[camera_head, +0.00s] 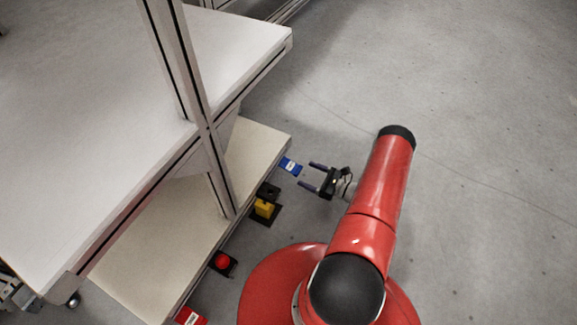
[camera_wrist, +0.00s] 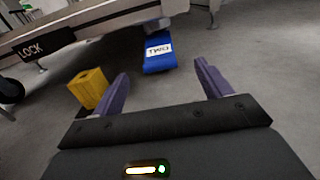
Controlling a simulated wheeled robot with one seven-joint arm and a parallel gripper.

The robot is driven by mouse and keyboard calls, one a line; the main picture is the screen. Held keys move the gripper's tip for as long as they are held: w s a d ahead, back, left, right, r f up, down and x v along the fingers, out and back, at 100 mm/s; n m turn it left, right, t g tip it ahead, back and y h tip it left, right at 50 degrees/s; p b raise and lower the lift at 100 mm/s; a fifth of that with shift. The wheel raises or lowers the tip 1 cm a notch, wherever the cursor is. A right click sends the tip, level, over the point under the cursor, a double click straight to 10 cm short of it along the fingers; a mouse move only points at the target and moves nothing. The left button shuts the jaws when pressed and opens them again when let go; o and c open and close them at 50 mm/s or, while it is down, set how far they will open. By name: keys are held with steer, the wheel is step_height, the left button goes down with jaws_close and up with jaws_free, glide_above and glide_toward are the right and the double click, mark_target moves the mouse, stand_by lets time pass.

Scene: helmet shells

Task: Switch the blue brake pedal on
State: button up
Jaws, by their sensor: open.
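The blue brake pedal (camera_head: 291,166) sticks out from under the edge of the workbench's lower shelf in the head view. In the wrist view the blue pedal (camera_wrist: 159,56) carries a white label and lies ahead of the fingers, between them in the picture. My gripper (camera_head: 308,175) is open and empty, just right of the pedal and apart from it. Its two purple fingers (camera_wrist: 163,84) show in the wrist view, spread wide with nothing between them. The pedal's rear end is partly hidden under the bench.
A yellow block (camera_head: 264,208) sits on a black base beside the shelf, left of my gripper. It also shows in the wrist view (camera_wrist: 89,88). A red button (camera_head: 222,260) and a red pedal (camera_head: 190,316) lie further down. The bench (camera_head: 262,148) edge overhangs. Floor at right is clear.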

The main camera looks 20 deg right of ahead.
mark_target(295, 168)
steer(key=x, duration=0.6)
steer(key=shift+w+a, duration=0.2)
